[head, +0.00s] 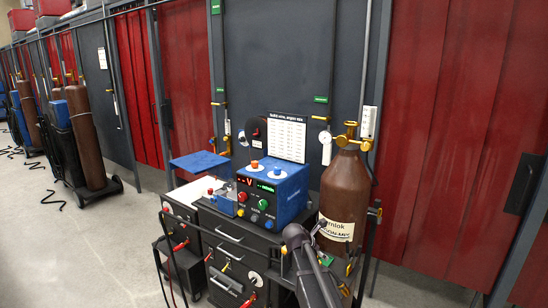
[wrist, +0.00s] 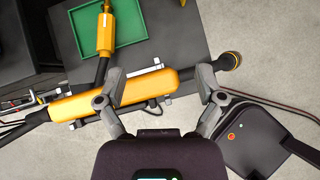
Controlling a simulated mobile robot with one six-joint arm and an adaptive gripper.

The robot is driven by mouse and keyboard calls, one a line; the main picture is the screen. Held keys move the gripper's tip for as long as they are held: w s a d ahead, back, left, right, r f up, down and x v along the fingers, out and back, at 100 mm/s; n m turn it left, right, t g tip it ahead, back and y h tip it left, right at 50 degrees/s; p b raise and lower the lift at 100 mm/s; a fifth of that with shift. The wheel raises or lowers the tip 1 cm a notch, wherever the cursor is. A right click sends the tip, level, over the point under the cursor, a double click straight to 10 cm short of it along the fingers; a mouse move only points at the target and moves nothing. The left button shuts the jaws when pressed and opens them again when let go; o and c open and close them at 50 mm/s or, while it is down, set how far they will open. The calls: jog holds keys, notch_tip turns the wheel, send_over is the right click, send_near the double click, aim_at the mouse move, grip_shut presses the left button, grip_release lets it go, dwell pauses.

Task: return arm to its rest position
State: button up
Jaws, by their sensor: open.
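My gripper (wrist: 158,76) shows in the wrist view with its two grey fingers spread wide and nothing clasped between them. A yellow tool with a black end (wrist: 152,88) lies behind the fingers, and the left finger crosses in front of it. I cannot tell how far the fingers are from it. In the head view a dark part of my arm (head: 308,262) rises at the bottom, in front of the cart and the brown gas cylinder (head: 345,190). The gripper itself cannot be made out there.
The cart carries a blue power unit (head: 279,198). Red curtains (head: 450,130) and grey panels stand behind. Open floor (head: 90,240) lies to the left.

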jog(key=shift+s+d+m, duration=0.1)
jog(key=shift+s+m, duration=0.2)
jog(key=shift+s, duration=0.45)
jog(key=shift+s+d+f+m, duration=0.1)
jog(key=shift+s+f+m, duration=0.05)
jog(key=shift+f+m, duration=0.15)
jog(key=shift+s+d+m, duration=0.15)
jog(key=shift+s+m, duration=0.35)
jog(key=shift+s, duration=0.2)
jog(key=s+f+m+g+y, duration=0.2)
jog(key=s+m+y, duration=0.1)
jog(key=s+m, duration=0.9)
jog(key=s+f+m+g+y, duration=0.2)
jog(key=s+m+g+y, duration=0.1)
jog(key=s+m, duration=0.9)
jog(key=shift+s+d, duration=0.4)
jog(key=shift+s, duration=0.5)
